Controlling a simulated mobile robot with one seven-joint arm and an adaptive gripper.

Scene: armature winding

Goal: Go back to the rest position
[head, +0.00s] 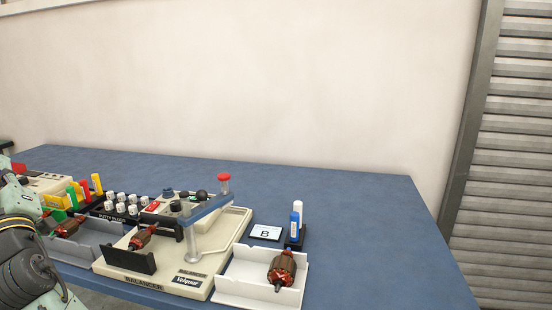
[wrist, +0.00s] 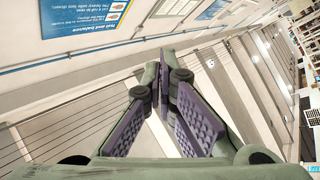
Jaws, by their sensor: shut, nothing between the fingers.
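My gripper (wrist: 165,85) shows in the wrist view with its purple ridged finger pads together and nothing between them. It points away from the table, toward a wall and a shutter. In the head view my arm is at the lower left edge, and the gripper itself is out of sight there. No task object is near the fingers.
A blue table (head: 375,220) holds a balancer (head: 230,225) with an armature (head: 143,236) on it. A white tray (head: 232,291) holds another armature (head: 282,268). The table's right side is clear.

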